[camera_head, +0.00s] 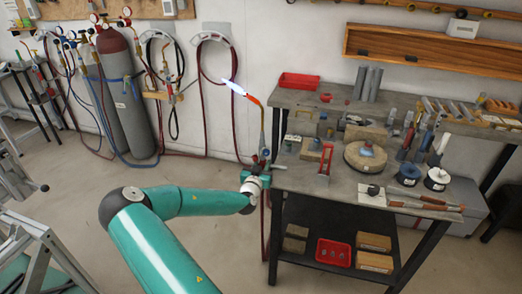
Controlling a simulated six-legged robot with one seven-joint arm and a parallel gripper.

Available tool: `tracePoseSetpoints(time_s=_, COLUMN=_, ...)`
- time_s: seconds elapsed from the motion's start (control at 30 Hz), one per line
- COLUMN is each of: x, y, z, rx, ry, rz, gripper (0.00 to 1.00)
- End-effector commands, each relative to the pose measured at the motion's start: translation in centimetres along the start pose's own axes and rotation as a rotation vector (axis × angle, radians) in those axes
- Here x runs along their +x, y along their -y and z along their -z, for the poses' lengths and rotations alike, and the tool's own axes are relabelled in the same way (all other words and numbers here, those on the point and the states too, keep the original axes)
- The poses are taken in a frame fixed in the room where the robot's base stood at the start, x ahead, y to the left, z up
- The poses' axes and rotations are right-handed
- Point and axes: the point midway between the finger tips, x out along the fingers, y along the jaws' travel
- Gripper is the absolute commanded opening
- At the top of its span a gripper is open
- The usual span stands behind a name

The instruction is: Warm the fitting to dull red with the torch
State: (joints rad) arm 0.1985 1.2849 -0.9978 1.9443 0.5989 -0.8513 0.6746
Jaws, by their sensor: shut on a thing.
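My gripper (259,167) is shut on the torch (264,141) at the left edge of the workbench. The torch stands roughly upright, and its thin orange-brown neck (254,100) bends up and left. A white-blue flame (234,87) comes from its tip and points left, away from the bench. A small piece that may be the fitting (367,151) sits on a round pale block (353,162) on the bench top. It is too small to tell its shape or whether it glows. The flame is well apart from it. The fingertips are partly hidden by the torch.
The workbench (300,178) holds a red tray (299,81), a red upright frame (326,158), spools and several tools. Gas cylinders (117,85) and hoses (203,100) stand along the back wall. The floor (60,180) left of the bench is mostly clear.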

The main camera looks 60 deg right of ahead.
Motion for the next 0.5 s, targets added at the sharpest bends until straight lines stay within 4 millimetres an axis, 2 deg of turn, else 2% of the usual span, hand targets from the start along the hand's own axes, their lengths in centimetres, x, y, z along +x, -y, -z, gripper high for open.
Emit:
tracePoseSetpoints(time_s=0.27, x=0.0, y=0.0, z=0.3, rx=0.002, ry=-0.004, rz=0.000, gripper=0.02)
tracePoseSetpoints(time_s=0.5, x=0.1, y=0.0, z=1.4, rx=0.003, ry=-0.004, rz=0.000, gripper=0.02)
